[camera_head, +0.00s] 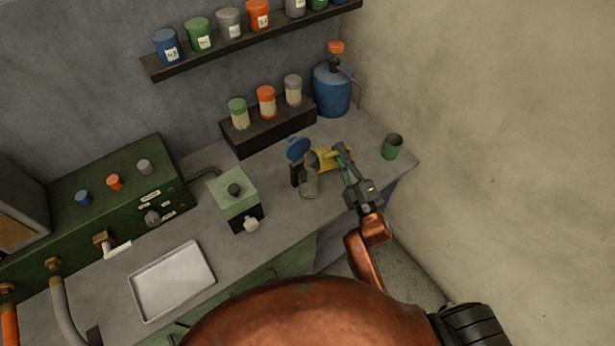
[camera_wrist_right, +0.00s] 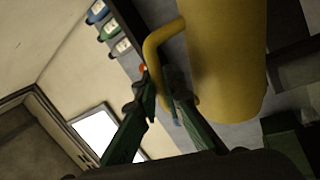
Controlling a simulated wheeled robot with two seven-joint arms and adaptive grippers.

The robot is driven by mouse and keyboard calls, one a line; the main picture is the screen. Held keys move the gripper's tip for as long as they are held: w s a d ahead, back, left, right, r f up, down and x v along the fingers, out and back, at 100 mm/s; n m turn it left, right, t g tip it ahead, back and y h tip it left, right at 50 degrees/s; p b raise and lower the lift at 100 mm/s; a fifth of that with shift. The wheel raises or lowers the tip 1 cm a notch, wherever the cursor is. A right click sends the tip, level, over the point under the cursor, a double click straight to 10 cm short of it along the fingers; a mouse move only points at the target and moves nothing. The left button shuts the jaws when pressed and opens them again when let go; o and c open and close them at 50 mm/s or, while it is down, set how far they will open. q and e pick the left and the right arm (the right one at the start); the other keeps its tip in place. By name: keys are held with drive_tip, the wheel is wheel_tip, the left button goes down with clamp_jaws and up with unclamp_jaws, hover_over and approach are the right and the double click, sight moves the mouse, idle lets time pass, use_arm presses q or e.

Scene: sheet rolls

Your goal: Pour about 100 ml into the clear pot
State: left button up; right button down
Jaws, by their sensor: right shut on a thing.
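A yellow jug (camera_head: 327,158) is held above the counter at the right, and it looks tipped toward the left. My right gripper (camera_head: 343,158) is shut on its handle. The right wrist view shows the yellow jug (camera_wrist_right: 225,60) close up, with the fingers (camera_wrist_right: 165,95) at its bent handle. The clear pot (camera_head: 309,187) stands on the counter just left of and below the jug. The jug's mouth, any liquid stream and the pot's fill level cannot be made out. My left gripper is not in view.
A blue disc on a dark stand (camera_head: 298,148) is close behind the pot. A green cup (camera_head: 391,146) stands to the right near the wall. A green box with a knob (camera_head: 236,195) and a metal tray (camera_head: 172,281) are left. A blue drum (camera_head: 332,90) stands behind.

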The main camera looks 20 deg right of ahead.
drive_tip(key=shift+a, duration=0.1)
drive_tip(key=shift+s+a+r+n+y, duration=0.1)
drive_tip(key=shift+a+r+n+y, duration=0.25)
drive_tip(key=shift+n, duration=0.35)
drive_tip(key=shift+s+d+r+n+y, duration=0.15)
drive_tip(key=shift+s+d+n+y, duration=0.15)
drive_tip(key=shift+s+d, duration=0.15)
drive_tip(key=shift+s+r+n, duration=0.15)
drive_tip(key=shift+s+n, duration=0.1)
drive_tip(key=shift+n, duration=0.05)
drive_tip(key=shift+s+a+f+n+y, duration=0.2)
drive_tip(key=shift+a+n+y, duration=0.35)
drive_tip(key=shift+n, duration=0.35)
idle(0.8)
drive_tip(key=d+m+h, duration=0.2)
drive_tip(key=m, duration=0.1)
drive_tip(key=w+d+m, duration=0.1)
drive_tip(key=m, duration=0.1)
drive_tip(key=shift+d+f+h+p, duration=0.1)
drive_tip(key=shift+f+h+p, duration=0.25)
drive_tip(key=shift+h+p, duration=0.05)
